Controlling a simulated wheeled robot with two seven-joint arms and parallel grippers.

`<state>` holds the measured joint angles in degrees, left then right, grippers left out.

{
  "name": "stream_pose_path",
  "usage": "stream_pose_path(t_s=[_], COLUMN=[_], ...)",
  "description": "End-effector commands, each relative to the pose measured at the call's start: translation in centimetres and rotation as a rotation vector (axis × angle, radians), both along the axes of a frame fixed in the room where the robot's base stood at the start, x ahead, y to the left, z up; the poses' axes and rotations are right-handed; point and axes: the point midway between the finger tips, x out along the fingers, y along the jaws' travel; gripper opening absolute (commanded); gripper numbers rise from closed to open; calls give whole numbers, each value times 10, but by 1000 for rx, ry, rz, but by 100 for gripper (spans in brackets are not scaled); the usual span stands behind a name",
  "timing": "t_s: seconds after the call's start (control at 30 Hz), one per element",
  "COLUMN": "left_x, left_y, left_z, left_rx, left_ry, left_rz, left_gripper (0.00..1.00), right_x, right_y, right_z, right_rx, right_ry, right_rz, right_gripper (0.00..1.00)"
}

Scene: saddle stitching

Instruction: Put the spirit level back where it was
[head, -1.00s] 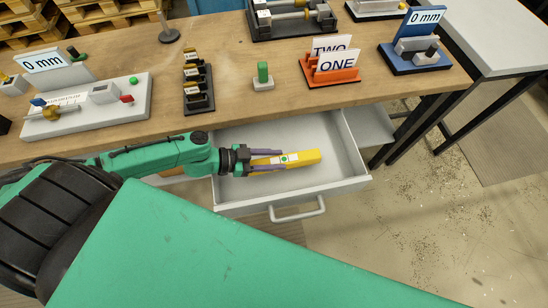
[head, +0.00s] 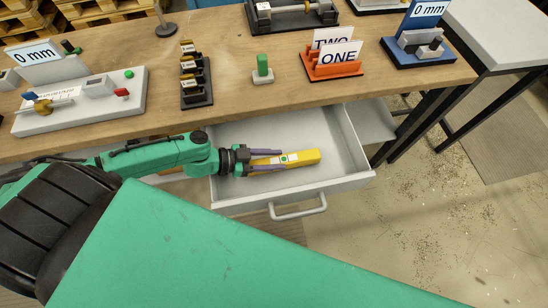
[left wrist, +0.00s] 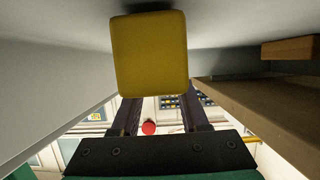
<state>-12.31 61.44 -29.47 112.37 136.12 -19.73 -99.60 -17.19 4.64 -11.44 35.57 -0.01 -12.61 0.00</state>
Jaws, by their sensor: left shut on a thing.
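The yellow spirit level (head: 302,157) is in the open drawer (head: 345,186) under the workbench, near the drawer's middle, lying roughly level and pointing right. My left gripper (head: 268,160) is shut on its left part, one finger along each side. In the left wrist view the level's yellow end (left wrist: 150,55) fills the upper middle, between the fingers of my left gripper (left wrist: 160,105). Whether the level touches the drawer floor I cannot tell. My right gripper is not in view.
The wooden workbench (head: 225,38) stands above the drawer. On it are an orange stand (head: 335,70) with cards, a green-topped block (head: 262,70), a black rack (head: 197,92) and a grey fixture (head: 80,108). The drawer handle (head: 299,211) faces the open floor.

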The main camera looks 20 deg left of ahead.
Motion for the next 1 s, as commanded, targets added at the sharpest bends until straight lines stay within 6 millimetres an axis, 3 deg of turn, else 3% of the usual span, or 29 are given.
stream_pose_path(t_s=[0.27, 0.3, 0.37, 0.4, 0.77, 1.0], left_x=[0, 0, 0, 0, 0, -1], left_y=[0, 0, 0, 0, 0, 1], left_z=[-6, -6, -5, -5, -1, 41], left_rx=[-1, -1, -1, -1, 1, 3], left_ry=[-1, -1, -1, -1, 1, -1], left_rz=[0, 0, 0, 0, 0, -2], left_gripper=[0, 52, 75, 79, 79, 79], right_x=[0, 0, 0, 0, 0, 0], right_y=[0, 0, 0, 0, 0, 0], right_z=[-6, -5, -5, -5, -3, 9], right_rx=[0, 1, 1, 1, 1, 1], right_ry=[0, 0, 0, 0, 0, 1], right_rz=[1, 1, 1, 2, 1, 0], right_gripper=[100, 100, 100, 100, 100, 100])
